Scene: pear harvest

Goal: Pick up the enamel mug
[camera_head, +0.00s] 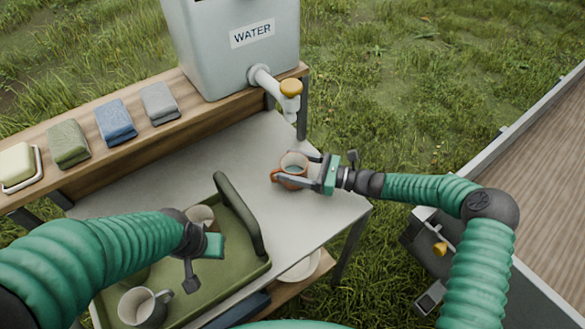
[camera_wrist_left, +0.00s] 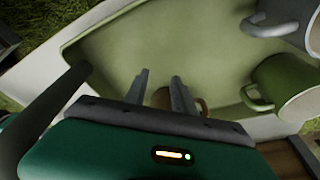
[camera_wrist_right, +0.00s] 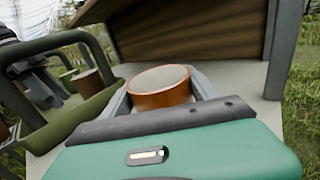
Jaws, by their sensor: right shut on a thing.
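An orange-brown mug (camera_head: 291,166) with a pale inside and an orange handle is upright at the right part of the grey table, below the water tap. My right gripper (camera_head: 305,171) is shut on it, with one finger on each side. In the right wrist view the mug (camera_wrist_right: 161,92) sits between the fingers; I cannot tell whether its base touches the table. My left gripper (camera_wrist_left: 160,78) is open over the green tray (camera_head: 240,272), with a brown mug (camera_wrist_left: 162,98) low between its fingers. A grey mug (camera_head: 141,306) and a green mug (camera_wrist_left: 286,86) also stand in the tray.
A grey water container (camera_head: 235,50) with a yellow-topped tap (camera_head: 290,88) stands on the wooden shelf behind the table. Folded cloths (camera_head: 115,120) and a soap dish (camera_head: 18,168) lie on that shelf. The tray's raised handle (camera_head: 240,213) stands between my grippers.

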